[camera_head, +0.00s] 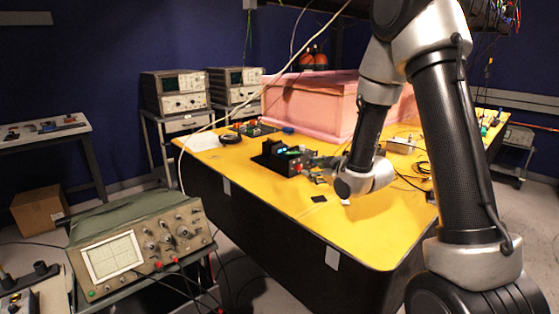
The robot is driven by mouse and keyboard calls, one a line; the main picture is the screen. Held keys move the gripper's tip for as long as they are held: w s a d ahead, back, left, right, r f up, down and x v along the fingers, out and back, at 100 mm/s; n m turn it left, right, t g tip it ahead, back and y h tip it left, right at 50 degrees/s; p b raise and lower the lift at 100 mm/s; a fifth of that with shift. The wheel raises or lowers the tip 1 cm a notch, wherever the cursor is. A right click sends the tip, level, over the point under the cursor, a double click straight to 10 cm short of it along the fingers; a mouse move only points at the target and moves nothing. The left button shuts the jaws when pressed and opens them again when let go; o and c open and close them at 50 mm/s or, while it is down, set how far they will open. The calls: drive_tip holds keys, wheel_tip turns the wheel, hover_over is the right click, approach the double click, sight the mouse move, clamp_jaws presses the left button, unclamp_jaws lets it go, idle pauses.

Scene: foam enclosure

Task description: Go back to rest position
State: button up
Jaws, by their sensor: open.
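My arm reaches in from the right over a yellow-topped table (345,243). My gripper (318,165) is over the middle of the table, left of my wrist, close to a small dark device (282,157) with a lit display. The gripper is small and dark in this view, and its fingers are hard to make out against the things behind it. It looks open, with nothing seen held in it. I cannot tell whether it touches the device.
A pink foam box (305,104) stands at the table's back. An oscilloscope (140,245) stands at the front left, with more instruments (175,92) on stands behind. A small dark square (319,198) lies on the table. A cable crosses the view. The table's front is mostly clear.

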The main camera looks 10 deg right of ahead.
drive_tip(key=s+d+r+m+g+h, duration=0.2)
drive_tip(key=s+d+r+m+h, duration=0.1)
drive_tip(key=s+d+r, duration=0.35)
drive_tip(key=s+r+m+g, duration=0.2)
drive_tip(key=s, duration=0.8)
drive_tip(key=s+d+r+m+g+h, duration=0.1)
drive_tip(key=s+r+m+g, duration=0.1)
drive_tip(key=s, duration=0.8)
drive_tip(key=s+d+r+m+g, duration=0.1)
drive_tip(key=s+r+m+g, duration=0.1)
drive_tip(key=s, duration=0.8)
drive_tip(key=shift+s+d+r+m+g+h, duration=0.25)
drive_tip(key=shift+s+r+m+g+h, duration=0.15)
drive_tip(key=shift+m+g, duration=0.3)
